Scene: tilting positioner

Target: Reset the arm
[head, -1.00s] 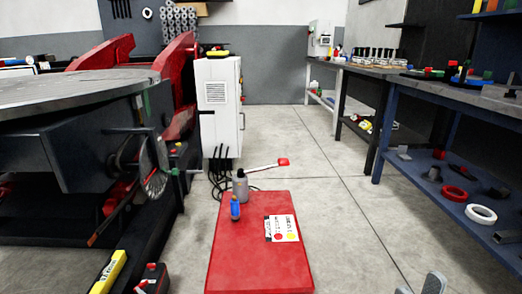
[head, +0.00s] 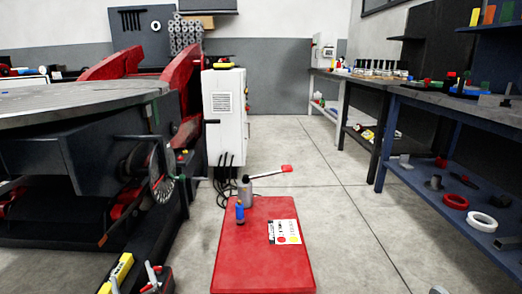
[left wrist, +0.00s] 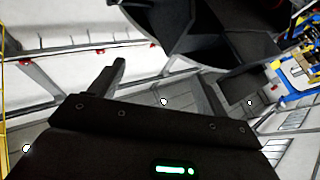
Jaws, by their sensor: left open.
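My left gripper (head: 133,281) shows as two grey fingertips at the bottom left edge of the head view, in front of the positioner's base. Its jaws are apart, with nothing seen between them. In the left wrist view, the dark palm and fingers of the left gripper (left wrist: 160,80) show, spread and empty. Of my right gripper (head: 438,291), only a small grey tip shows at the bottom edge of the head view; its jaws are hidden. The tilting positioner (head: 85,150) stands at the left, with a round grey table on top and red uprights behind.
A white cabinet (head: 225,115) stands behind. Workbenches (head: 450,110) line the right. Floor between is clear.

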